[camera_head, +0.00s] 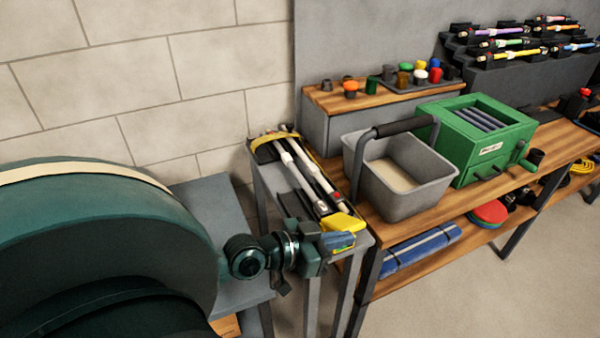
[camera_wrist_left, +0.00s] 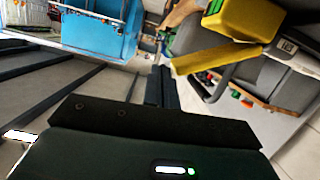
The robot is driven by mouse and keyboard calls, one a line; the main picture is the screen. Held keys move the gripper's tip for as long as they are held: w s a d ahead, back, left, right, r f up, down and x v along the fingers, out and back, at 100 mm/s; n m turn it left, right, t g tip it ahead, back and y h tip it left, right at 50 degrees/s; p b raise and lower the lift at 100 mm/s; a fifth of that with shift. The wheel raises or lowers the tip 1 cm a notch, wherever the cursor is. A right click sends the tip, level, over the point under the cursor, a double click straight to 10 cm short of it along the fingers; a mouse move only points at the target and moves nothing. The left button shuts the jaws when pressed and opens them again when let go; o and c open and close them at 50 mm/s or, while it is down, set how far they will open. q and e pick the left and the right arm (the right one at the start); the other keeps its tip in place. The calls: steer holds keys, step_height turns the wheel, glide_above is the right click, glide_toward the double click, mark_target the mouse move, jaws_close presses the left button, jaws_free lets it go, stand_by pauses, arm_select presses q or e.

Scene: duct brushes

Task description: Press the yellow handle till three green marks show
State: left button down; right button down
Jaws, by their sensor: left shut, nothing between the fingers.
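The yellow handle (camera_head: 342,222) is at the front end of a narrow grey stand (camera_head: 361,240), beside two long white-and-black tools (camera_head: 302,171). In the left wrist view a yellow block with a flat yellow arm (camera_wrist_left: 225,55) shows at the upper right. My left gripper (camera_head: 326,242) is just in front of and below the handle in the head view. Its dark fingers (camera_wrist_left: 161,88) are shut and empty in the wrist view. I cannot tell whether they touch the handle. My right gripper is not in view.
A grey bin with a black-gripped handle (camera_head: 400,185) and a green slotted box (camera_head: 490,137) stand on the wooden bench right of the stand. A blue roll (camera_head: 420,250) lies on the shelf below. A block wall (camera_head: 130,80) closes off the back left.

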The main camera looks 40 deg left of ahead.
arm_select(q)
steer(key=v, duration=0.8)
steer(key=shift+b, duration=0.35)
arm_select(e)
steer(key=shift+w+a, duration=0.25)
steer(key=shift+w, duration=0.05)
arm_select(q)
steer(key=shift+s, duration=0.15)
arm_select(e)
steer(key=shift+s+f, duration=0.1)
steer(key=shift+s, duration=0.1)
